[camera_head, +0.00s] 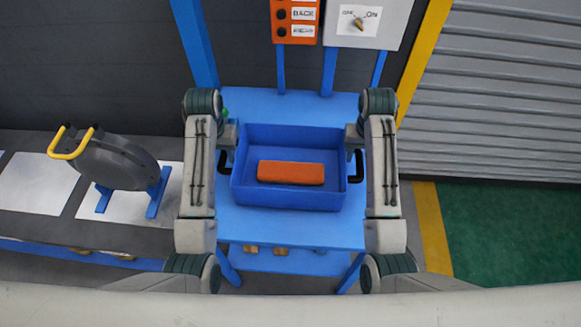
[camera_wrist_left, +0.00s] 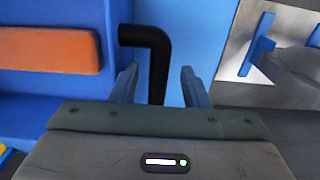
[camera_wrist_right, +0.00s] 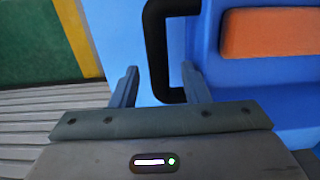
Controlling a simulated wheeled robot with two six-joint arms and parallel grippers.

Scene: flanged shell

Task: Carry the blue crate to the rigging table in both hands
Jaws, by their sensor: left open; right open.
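The blue crate (camera_head: 290,198) sits upright on a blue table (camera_head: 290,229), with an orange block (camera_head: 291,172) lying inside it. A black handle stands out from each side: the left handle (camera_head: 224,163) and the right handle (camera_head: 357,166). My left gripper (camera_wrist_left: 160,85) is open, with the left handle (camera_wrist_left: 157,62) showing between its fingers. My right gripper (camera_wrist_right: 160,86) is open, with the right handle (camera_wrist_right: 153,45) showing between its fingers. Neither gripper appears closed on its handle. In the head view my wrists partly hide the fingers.
An orange button panel (camera_head: 295,20) and a grey switch box (camera_head: 367,22) stand behind the table. A dark reel with yellow handles (camera_head: 115,160) stands on the left. A grey shutter (camera_head: 495,90) and green floor (camera_head: 500,225) are on the right. A small green thing (camera_head: 225,112) shows by my left wrist.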

